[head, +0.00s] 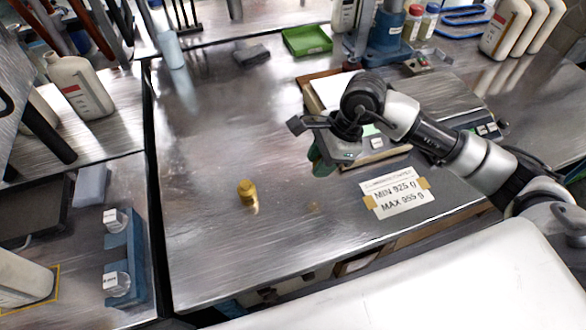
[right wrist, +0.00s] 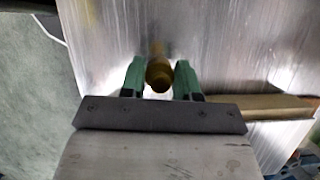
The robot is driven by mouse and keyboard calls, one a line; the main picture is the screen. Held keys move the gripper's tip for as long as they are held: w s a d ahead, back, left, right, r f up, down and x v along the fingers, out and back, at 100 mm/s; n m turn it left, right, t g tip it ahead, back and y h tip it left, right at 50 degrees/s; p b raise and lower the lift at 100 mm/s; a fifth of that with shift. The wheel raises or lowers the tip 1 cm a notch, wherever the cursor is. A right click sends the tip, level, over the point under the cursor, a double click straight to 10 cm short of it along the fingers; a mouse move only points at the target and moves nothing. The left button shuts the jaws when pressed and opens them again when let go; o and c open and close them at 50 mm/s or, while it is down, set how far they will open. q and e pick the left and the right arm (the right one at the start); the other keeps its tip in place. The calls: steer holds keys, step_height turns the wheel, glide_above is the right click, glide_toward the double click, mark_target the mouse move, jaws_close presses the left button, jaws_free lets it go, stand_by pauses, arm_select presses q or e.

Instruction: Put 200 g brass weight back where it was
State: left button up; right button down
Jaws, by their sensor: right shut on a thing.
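My right gripper (head: 322,160) has green fingers and hangs above the steel table (head: 200,240), in front of the scale at centre right. In the right wrist view, my right gripper (right wrist: 158,80) is shut on a brass weight (right wrist: 158,72), which sits between the fingers with its knob towards the camera. The fingers hide this weight in the head view. Another brass weight (head: 247,192) stands upright on the table, left of the gripper and apart from it. I cannot read a marking on either weight. My left gripper is not in view.
A paper sign (head: 397,197) reading MIN 925 g, MAX 955 g lies at the table's right front. A green tray (head: 306,40) and a grey block (head: 251,55) lie at the back. A blue rack (head: 125,260) stands left across a gap. The table's left middle is clear.

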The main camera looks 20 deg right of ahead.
steer(key=w+a+f, duration=0.2)
steer(key=a, duration=0.1)
steer(key=w+a+f, duration=0.1)
steer(key=shift+w+a+f+p, duration=0.1)
steer(key=shift+a+p, duration=0.2)
steer(key=shift+p, duration=0.1)
step_height(320, 180, down, 4)
steer(key=shift+r+p, duration=0.2)
steer(key=shift+p, duration=0.2)
steer(key=shift+f, duration=0.3)
steer(key=shift+f, duration=0.1)
steer(key=shift+f+b, duration=0.15)
steer(key=shift+b, duration=0.15)
steer(key=c, duration=0.8)
jaws_free()
